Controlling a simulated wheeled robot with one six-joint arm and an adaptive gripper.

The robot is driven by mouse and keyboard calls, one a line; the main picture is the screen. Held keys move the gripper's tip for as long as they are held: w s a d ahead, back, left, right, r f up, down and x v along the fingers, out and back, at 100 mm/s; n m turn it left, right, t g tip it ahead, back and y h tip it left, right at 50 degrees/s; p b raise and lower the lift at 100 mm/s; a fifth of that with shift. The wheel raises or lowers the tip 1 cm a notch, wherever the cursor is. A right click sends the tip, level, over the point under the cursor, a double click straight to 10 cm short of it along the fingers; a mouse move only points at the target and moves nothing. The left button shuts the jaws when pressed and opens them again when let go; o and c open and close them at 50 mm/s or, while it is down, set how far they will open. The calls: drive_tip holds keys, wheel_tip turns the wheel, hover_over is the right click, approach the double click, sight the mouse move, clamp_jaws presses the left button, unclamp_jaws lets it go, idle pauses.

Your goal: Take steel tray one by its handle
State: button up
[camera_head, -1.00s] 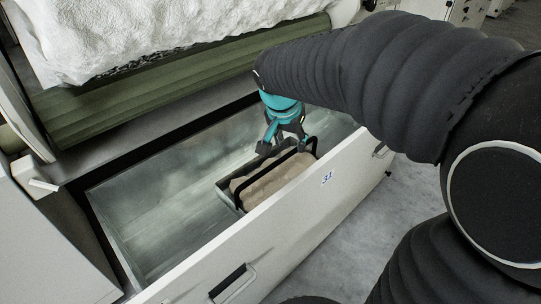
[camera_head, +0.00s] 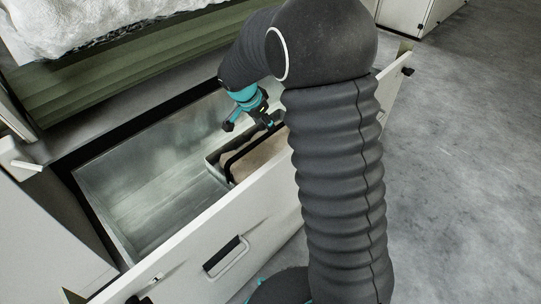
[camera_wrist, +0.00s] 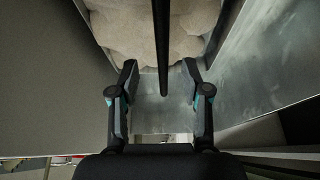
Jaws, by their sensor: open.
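Steel tray one (camera_head: 214,166) is a grey metal tray inside the open drawer, holding a pale beige fibre mass (camera_head: 262,156). A black bar handle (camera_head: 231,168) arches over it; my arm hides the tray's right part in the head view. My gripper (camera_head: 252,124) is open, pointing down over the tray's far side. In the wrist view the handle (camera_wrist: 162,40) runs between the two open fingers (camera_wrist: 159,66), with a gap on each side and no visible contact. The tray's metal end (camera_wrist: 150,112) shows below the fibre.
The drawer's white front panel (camera_head: 185,252) stands close to the tray and has a recessed pull (camera_head: 226,257). The drawer floor (camera_head: 150,175) left of the tray is bare. A green roller (camera_head: 120,68) and white fibre overhang the back.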

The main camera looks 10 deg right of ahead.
drive_tip(key=shift+w+x, duration=0.1)
drive_tip(key=shift+x, duration=1.75)
drive_tip(key=shift+w+x, duration=0.15)
drive_tip(key=shift+x, duration=1.7)
drive_tip(key=shift+r, duration=0.1)
clamp_jaws()
